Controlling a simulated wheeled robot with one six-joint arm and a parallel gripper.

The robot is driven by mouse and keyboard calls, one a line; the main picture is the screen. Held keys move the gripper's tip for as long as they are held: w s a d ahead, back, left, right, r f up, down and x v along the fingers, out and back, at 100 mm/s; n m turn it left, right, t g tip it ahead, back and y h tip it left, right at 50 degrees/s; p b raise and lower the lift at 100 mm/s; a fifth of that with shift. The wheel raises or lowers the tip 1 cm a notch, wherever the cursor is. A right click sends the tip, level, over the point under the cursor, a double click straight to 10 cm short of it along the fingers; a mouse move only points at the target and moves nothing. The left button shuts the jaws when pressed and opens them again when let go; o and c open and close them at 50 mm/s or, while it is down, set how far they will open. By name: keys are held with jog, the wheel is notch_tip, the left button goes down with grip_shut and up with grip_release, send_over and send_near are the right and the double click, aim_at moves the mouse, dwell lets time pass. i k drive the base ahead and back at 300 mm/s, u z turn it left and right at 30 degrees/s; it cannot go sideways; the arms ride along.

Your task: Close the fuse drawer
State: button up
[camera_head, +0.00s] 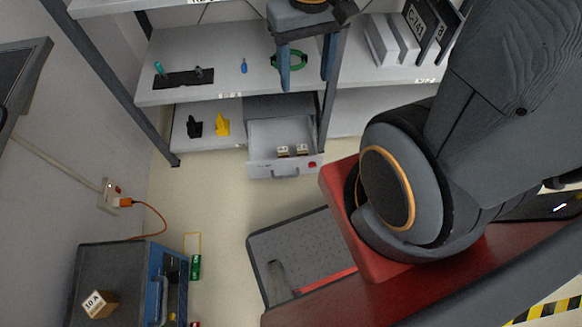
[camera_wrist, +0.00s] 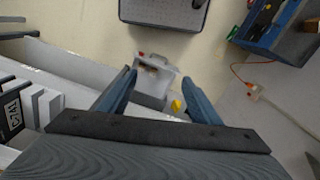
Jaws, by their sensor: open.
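The fuse drawer (camera_head: 262,169) is a light grey drawer pulled out of a grey housing (camera_head: 283,104) on the lower shelf. It has a bar handle (camera_head: 286,172) and a red mark on its front, and small pale blocks (camera_head: 283,151) lie inside. In the wrist view the drawer (camera_wrist: 168,70) appears between my fingers. My gripper (camera_head: 306,83) is open and empty, its fingers pointing down at upper shelf height, above and behind the drawer front in the picture. The fingers also show spread apart in the wrist view (camera_wrist: 158,77).
The upper shelf (camera_head: 220,80) holds a dark tray, a blue item and a green ring (camera_head: 289,60) near my fingers. Black and yellow pieces (camera_head: 222,124) sit left of the drawer. A grey platform (camera_head: 300,245) and a blue-fronted cabinet (camera_head: 110,270) stand below. Floor before the drawer is clear.

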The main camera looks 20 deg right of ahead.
aim_at(264, 136)
jog(key=u, duration=0.45)
jog(key=k, duration=0.9)
jog(key=z, duration=0.35)
